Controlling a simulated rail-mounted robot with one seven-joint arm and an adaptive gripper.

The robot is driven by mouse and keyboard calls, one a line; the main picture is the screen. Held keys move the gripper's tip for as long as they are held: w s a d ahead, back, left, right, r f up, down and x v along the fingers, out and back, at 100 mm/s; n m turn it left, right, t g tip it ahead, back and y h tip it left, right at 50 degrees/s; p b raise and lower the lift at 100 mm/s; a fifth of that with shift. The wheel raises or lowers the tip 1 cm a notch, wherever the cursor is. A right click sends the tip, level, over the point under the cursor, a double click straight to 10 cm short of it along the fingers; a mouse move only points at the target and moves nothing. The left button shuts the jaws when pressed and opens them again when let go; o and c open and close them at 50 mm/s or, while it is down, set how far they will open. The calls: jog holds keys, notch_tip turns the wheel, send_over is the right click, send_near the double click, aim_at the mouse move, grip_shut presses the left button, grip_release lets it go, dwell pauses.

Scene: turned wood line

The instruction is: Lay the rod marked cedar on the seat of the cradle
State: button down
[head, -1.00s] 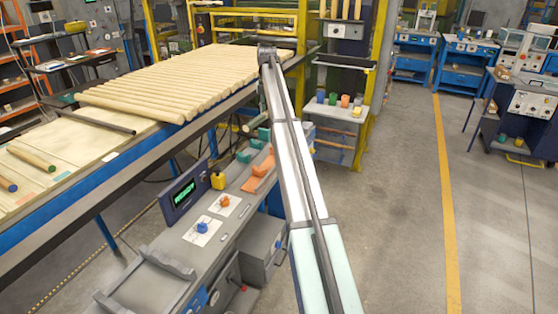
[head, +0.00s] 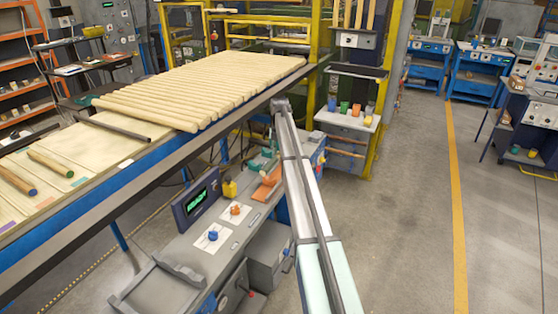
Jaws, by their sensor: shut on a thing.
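My arm rises from the bottom of the head view to a dark joint beside the table's right edge. My gripper and anything in it are hidden beyond that joint. On the bench left of the arm are a teal block (head: 259,162) and an orange block (head: 264,190), both partly covered by the arm. A grey frame with raised sides (head: 156,284) sits at the bench's near end. I cannot tell which of these is the cradle. A green-ended rod (head: 50,163), a blue-ended rod (head: 17,181) and a dark rod (head: 115,127) lie on the table. No cedar mark is legible.
Many pale rods (head: 200,88) lie side by side on the long table (head: 75,150). The bench also carries a display (head: 197,197), a yellow bottle (head: 229,188) and two knobs. A shelf with coloured cups (head: 346,122) stands beyond the arm. The floor at right is open.

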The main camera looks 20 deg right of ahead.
jog(key=shift+f+p, duration=0.55)
jog(key=shift+f, duration=1.7)
jog(key=shift+f, duration=0.6)
jog(key=c, duration=0.9)
grip_release()
jog(key=shift+o, duration=0.2)
notch_tip(320, 180, up, 13)
jog(key=b, duration=0.2)
jog(key=shift+d+r+b, duration=0.1)
jog(key=shift+d+b, duration=0.05)
jog(key=shift+b, duration=0.25)
